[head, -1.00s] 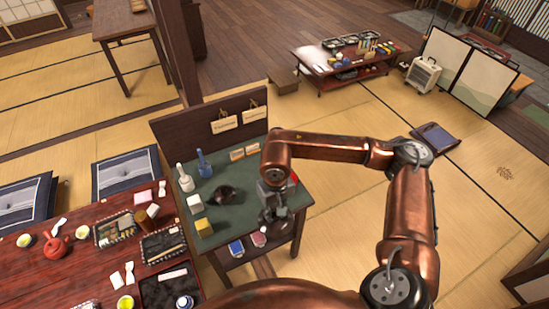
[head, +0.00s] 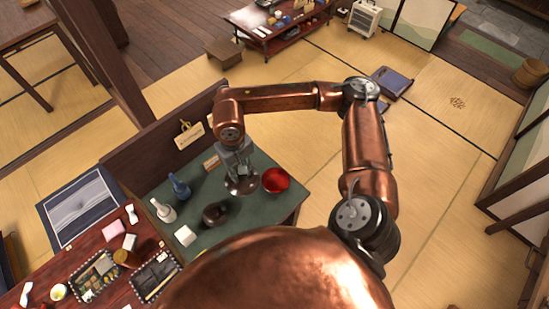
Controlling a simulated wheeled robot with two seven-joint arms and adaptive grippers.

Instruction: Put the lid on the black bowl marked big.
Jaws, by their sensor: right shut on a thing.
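My right gripper (head: 240,178) points down over the green-topped side table and is shut on a dark, round, shallow thing (head: 243,187) that looks like a lid. Its mark cannot be read. A dark round bowl-like thing (head: 215,214) sits on the green top, in front and to the left of the gripper. A round bowl with a red inside (head: 275,180) stands close to the right of the held thing. I cannot read "big" on either one, nor tell the red one's outer colour. My left gripper is out of view.
The green table (head: 262,212) also holds a white bottle-like thing (head: 163,209), a blue one (head: 179,187) and a white block (head: 185,236). A dark panel with hanging tags (head: 189,134) rises at its back. The red lunch table (head: 103,258) adjoins on the left.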

